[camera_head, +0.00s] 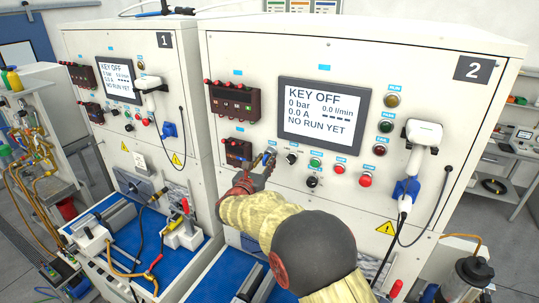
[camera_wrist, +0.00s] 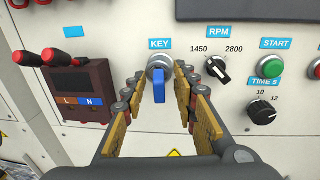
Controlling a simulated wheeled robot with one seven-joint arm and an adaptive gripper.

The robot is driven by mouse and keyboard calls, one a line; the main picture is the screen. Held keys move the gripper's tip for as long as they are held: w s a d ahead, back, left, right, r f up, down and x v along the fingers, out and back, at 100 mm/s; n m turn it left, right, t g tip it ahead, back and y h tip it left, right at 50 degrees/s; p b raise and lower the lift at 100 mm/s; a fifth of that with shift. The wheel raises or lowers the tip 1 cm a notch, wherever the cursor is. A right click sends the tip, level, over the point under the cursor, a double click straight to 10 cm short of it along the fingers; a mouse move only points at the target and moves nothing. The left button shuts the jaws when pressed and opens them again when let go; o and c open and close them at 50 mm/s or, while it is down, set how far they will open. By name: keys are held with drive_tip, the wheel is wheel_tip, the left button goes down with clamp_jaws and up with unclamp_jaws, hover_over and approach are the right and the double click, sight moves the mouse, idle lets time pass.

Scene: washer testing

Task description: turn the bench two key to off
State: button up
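The bench two key switch (camera_wrist: 159,68) sits below a blue KEY label in the wrist view. Its blue key handle (camera_wrist: 159,88) points straight down. My gripper (camera_wrist: 158,77) is open, with one finger on each side of the key and a visible gap on both sides. In the head view my gripper (camera_head: 256,168) is at the panel of bench 2, just in front of the key (camera_head: 270,152), which it partly hides. The bench 2 screen (camera_head: 322,112) reads KEY OFF, 0 bar, 0.0 A, NO RUN YET.
Right of the key are the RPM knob (camera_wrist: 217,68), the green START button (camera_wrist: 270,66) and the TIME knob (camera_wrist: 262,111). Left is a dark red L/N socket block (camera_wrist: 78,92) with red plugs. Bench 1's screen (camera_head: 117,78) also reads KEY OFF.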

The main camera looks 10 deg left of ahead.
drive_tip(key=v, duration=1.2)
drive_tip(key=s+d+f+m+g+y+b, duration=0.2)
drive_tip(key=s+d+f+m+g+b, duration=0.4)
drive_tip(key=s+d+f+m+b, duration=1)
drive_tip(key=s+d+f+m+g+y+b, duration=0.2)
drive_tip(key=s+d+f+m+g+b, duration=0.4)
drive_tip(key=s+d+f+m+b, duration=1.1)
drive_tip(key=s+d+f+b, duration=0.1)
drive_tip(key=s, duration=0.6)
drive_tip(key=shift+d, duration=0.25)
